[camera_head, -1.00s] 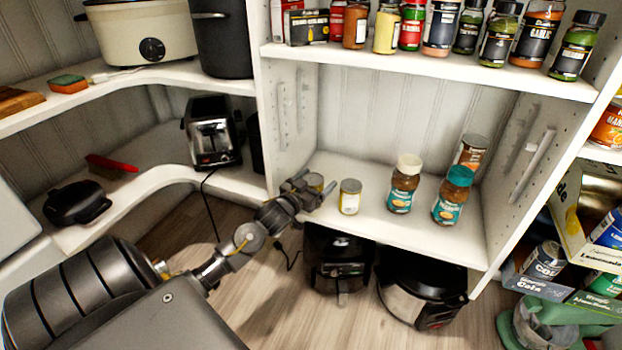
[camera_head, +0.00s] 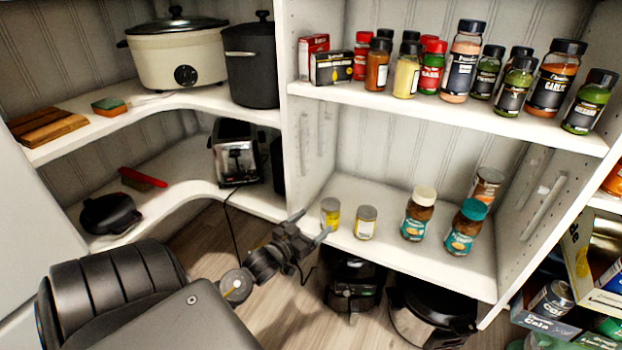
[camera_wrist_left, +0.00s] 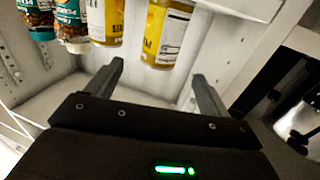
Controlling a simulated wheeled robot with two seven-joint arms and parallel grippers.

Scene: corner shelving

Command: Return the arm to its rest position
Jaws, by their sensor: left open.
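My left gripper (camera_head: 312,229) is open and empty at the front edge of the lower shelf, to the left of the jars in the head view. In the left wrist view its two fingers (camera_wrist_left: 155,82) are spread with nothing between them. A yellow can (camera_head: 330,213) stands on the shelf just past the fingertips; it also shows in the left wrist view (camera_wrist_left: 167,35). A second can (camera_head: 366,222) stands to its right. My right gripper is not in view.
A white-lidded jar (camera_head: 418,213) and a teal-lidded jar (camera_head: 466,228) stand further right on that shelf. A toaster (camera_head: 237,155) stands on the corner shelf to the left. An air fryer (camera_head: 350,283) and a round cooker (camera_head: 430,312) stand on the floor below.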

